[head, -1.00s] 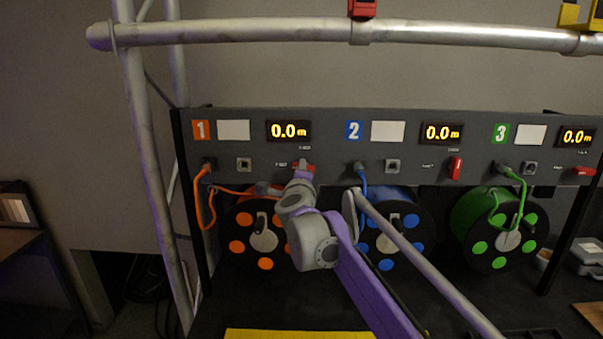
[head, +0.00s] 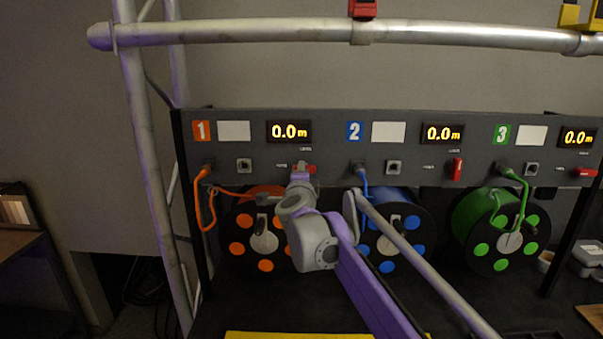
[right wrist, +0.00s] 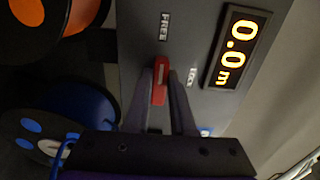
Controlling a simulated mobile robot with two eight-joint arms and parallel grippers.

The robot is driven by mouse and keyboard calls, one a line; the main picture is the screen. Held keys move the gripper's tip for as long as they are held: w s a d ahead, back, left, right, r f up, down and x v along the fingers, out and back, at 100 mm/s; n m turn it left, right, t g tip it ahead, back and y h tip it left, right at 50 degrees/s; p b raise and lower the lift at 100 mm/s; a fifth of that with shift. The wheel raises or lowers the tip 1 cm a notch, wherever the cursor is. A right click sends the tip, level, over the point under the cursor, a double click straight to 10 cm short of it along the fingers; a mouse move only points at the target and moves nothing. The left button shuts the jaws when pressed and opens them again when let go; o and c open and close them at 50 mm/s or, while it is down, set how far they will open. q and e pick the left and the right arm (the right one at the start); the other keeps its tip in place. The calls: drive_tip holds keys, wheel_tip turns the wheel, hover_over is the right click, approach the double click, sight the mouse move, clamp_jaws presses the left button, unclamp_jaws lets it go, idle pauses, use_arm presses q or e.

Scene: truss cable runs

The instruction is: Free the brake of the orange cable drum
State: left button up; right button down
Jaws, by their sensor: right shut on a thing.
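The orange cable drum (head: 265,241) sits under the panel section marked 1, partly hidden behind my right arm. Its brake lever, a small red handle (right wrist: 160,80), is on the panel under the 0.0 m display (head: 289,131). The lever lies sideways along the panel, in line with the FREE label (right wrist: 165,27); the LOCK label (right wrist: 193,77) is above it on the panel. My right gripper (right wrist: 161,85) is shut on the lever, one finger on each side; it also shows in the head view (head: 303,172). My left gripper is not in view.
The blue drum (head: 400,222) has its red lever (head: 457,169) upright. The green drum (head: 490,232) has its red lever (head: 584,173) sideways. An orange cable (head: 203,205) hangs from its plug at left. A truss pipe (head: 240,32) crosses above the panel.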

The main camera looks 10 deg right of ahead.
drive_tip(key=c, duration=0.8)
unclamp_jaws()
drive_tip(key=shift+o, duration=0.2)
drive_tip(key=b+v, duration=0.1)
drive_tip(key=v, duration=0.9)
drive_tip(key=shift+s+b, duration=0.35)
drive_tip(key=shift+s, duration=0.05)
drive_tip(key=shift+a, duration=0.1)
drive_tip(key=s+a+f+n+g+y, duration=0.2)
drive_tip(key=s+a+f+n+y, duration=0.15)
drive_tip(key=s+f+n, duration=0.4)
drive_tip(key=s+a+f+n+g+y, duration=0.2)
drive_tip(key=s+f+n+y, duration=0.3)
drive_tip(key=s+f+n, duration=0.3)
drive_tip(key=s+d+f+n+g+h, duration=0.1)
drive_tip(key=s+d+f+n+g, duration=0.1)
drive_tip(key=s+f, duration=0.8)
drive_tip(key=s+d+f+n+g+h+p, duration=0.1)
drive_tip(key=s+d+f+g, duration=0.4)
drive_tip(key=s+f, duration=0.5)
wheel_tip(320, 180, down, 3)
drive_tip(key=shift+r+n+g+h, duration=0.15)
drive_tip(key=shift+n+g+h, duration=0.5)
drive_tip(key=shift+n, duration=0.6)
